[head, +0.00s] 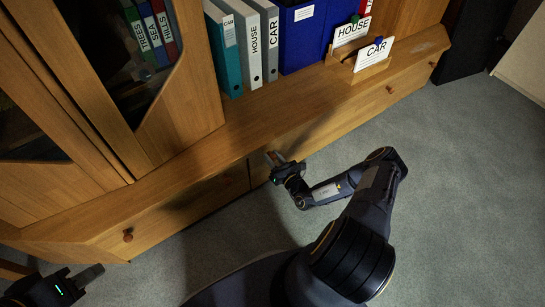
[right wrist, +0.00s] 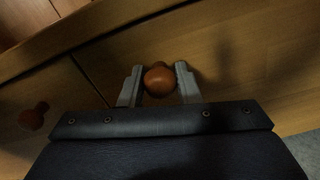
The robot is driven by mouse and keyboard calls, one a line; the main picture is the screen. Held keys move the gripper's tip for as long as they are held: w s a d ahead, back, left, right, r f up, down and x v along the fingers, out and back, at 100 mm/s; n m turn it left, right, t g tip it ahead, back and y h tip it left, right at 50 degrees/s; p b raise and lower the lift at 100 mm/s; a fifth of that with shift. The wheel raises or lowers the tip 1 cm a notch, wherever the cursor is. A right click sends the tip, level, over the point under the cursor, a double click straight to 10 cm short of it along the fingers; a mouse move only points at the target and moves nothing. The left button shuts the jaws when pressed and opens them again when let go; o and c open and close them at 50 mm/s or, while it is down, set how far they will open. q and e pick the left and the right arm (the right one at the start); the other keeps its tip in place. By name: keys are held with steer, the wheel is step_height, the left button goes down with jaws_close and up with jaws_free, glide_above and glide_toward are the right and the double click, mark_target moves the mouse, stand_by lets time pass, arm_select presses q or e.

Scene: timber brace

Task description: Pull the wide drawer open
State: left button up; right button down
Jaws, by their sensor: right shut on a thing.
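The wide drawer (head: 330,125) is the long wooden front low in the cabinet, right of a vertical seam; it looks flush with the cabinet. One round knob (head: 390,89) shows toward its right end. My right gripper (head: 275,160) is at the drawer's left part. In the right wrist view its two grey fingers are either side of a reddish-brown round knob (right wrist: 159,80), shut on it. My left gripper (head: 88,277) is at the bottom left corner, away from the drawer; its finger opening cannot be made out.
A narrower drawer (head: 185,208) with a round knob (head: 127,236) lies left of the seam. Binders (head: 228,50) and a wooden card holder (head: 370,70) with cards stand on the ledge above. Grey carpet (head: 460,190) in front is clear.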

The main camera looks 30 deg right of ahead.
steer(key=s+d+p, duration=0.2)
steer(key=s, duration=2.6)
steer(key=shift+s+p, duration=0.3)
steer(key=shift+s, duration=0.1)
steer(key=c, duration=1.1)
jaws_free()
steer(key=shift+d, duration=0.1)
steer(key=s, duration=0.7)
steer(key=shift+s+d+p, duration=0.3)
steer(key=shift+s+p, duration=0.1)
steer(key=shift+p, duration=0.05)
